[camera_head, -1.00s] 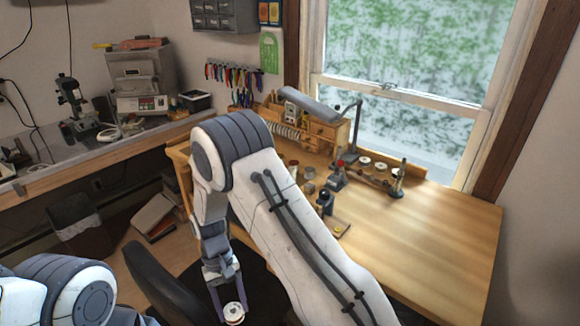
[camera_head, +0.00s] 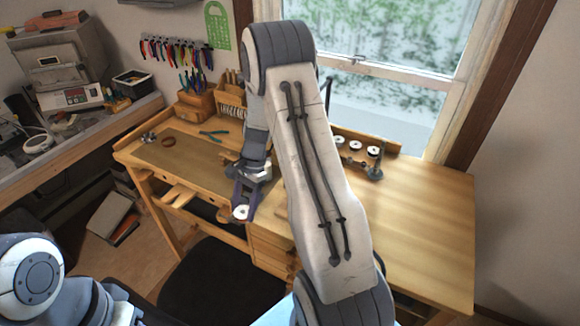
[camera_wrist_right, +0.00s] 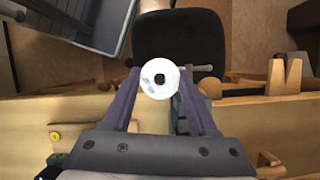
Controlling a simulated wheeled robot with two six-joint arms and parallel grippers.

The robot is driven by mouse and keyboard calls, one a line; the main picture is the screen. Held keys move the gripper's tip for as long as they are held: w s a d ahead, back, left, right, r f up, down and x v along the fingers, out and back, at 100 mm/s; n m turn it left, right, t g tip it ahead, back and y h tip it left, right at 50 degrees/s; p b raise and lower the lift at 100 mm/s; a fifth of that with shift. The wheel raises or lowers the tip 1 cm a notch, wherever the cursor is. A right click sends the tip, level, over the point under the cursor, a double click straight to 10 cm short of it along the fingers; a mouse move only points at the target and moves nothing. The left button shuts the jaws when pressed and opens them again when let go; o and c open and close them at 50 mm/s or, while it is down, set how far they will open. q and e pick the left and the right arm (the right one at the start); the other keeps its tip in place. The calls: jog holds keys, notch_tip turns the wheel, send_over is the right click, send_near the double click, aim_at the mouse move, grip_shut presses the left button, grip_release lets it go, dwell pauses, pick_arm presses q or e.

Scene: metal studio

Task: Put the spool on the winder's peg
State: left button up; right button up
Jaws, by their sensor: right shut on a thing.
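My right gripper (camera_head: 243,203) is shut on a white spool (camera_head: 241,213) and holds it near the left part of the wooden bench's front edge. In the right wrist view the spool (camera_wrist_right: 150,73) sits between the two purple fingers, its flange and dark centre hole facing the camera. A row of spools (camera_head: 357,146) stands at the back of the bench beside a dark upright post (camera_head: 376,163); I cannot tell whether this is the winder, and no bare peg is clear. My arm hides the middle of the bench. My left gripper is out of view.
The wooden bench (camera_head: 430,215) is clear on its right side. Pliers (camera_head: 213,135) and small tools lie at its back left, by wooden tool holders (camera_head: 196,104). A dark chair (camera_head: 215,285) stands in front. A side counter (camera_head: 75,140) is at left.

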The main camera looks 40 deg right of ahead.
jog(key=s+d+r+m+t, duration=0.1)
jog(key=d+m, duration=0.2)
jog(key=d, duration=0.1)
jog(key=s+d+r+m+t+p, duration=0.1)
jog(key=d+m, duration=0.2)
jog(key=d, duration=0.2)
jog(key=s+d+r+m+t, duration=0.1)
jog(key=d+r+m, duration=0.1)
jog(key=d+m, duration=0.1)
jog(key=shift+d+r+m+t+h+p, duration=0.1)
jog(key=shift+d+m+t+h+p, duration=0.25)
jog(key=shift+d, duration=0.55)
jog(key=f+b, duration=0.4)
jog(key=f, duration=0.1)
jog(key=shift+d, duration=0.25)
jog(key=shift+a+r, duration=0.1)
jog(key=shift+f+b, duration=1.5)
jog(key=shift+f, duration=0.55)
jog(key=o, duration=1.5)
jog(key=shift+c, duration=0.2)
